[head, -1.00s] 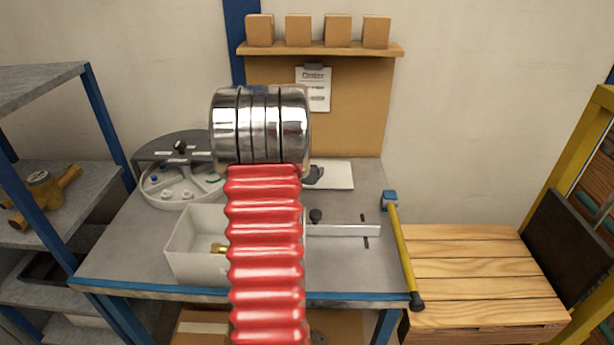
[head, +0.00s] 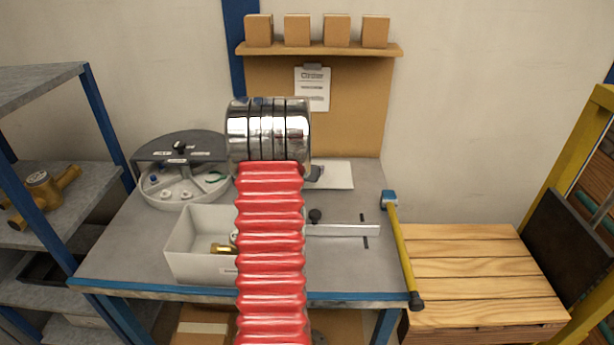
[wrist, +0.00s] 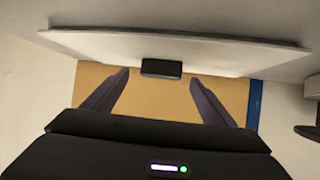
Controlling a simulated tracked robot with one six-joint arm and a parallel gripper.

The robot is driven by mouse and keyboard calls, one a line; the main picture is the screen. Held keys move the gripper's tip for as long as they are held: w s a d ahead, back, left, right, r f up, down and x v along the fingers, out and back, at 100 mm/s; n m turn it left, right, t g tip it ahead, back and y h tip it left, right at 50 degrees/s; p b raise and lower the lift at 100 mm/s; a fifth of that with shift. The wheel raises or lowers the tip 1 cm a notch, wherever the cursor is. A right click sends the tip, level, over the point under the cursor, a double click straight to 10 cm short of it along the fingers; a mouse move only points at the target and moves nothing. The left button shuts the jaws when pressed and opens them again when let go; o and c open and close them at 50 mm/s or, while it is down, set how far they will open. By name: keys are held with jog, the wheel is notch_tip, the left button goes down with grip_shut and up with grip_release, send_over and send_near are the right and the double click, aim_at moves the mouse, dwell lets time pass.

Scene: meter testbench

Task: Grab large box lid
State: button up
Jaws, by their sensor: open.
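The large box lid (head: 338,176) is a flat white plate lying at the back of the grey table, partly hidden behind my arm. In the wrist view the white lid (wrist: 230,56) spans the upper part, with a short black handle (wrist: 161,68) on it. My gripper (wrist: 160,77) is open, its two dark fingers pointing at the lid, with the handle between the fingertip lines. I cannot tell whether the fingertips reach past the handle. In the head view my silver and red arm hides the gripper. A white open box (head: 195,258) stands at the table's front, holding brass fittings.
A round compartment tray (head: 170,195) with a half grey cover stands at the back left. A slide bar (head: 345,230) lies right of the box, and a yellow-handled tool (head: 402,250) at the right edge. A board with a shelf (head: 320,49) of small boxes is behind.

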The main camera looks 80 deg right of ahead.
jog(key=shift+x, duration=0.9)
jog(key=shift+c, duration=0.6)
jog(key=c, duration=1.1)
jog(key=shift+a+r, duration=0.2)
jog(key=shift+r, duration=0.2)
notch_tip(320, 180, up, 11)
jog(key=s+a, duration=0.2)
jog(key=a, duration=0.7)
jog(key=s+a, duration=0.2)
jog(key=a, duration=0.8)
jog(key=shift+s+f, duration=0.15)
jog(key=shift+s, duration=0.1)
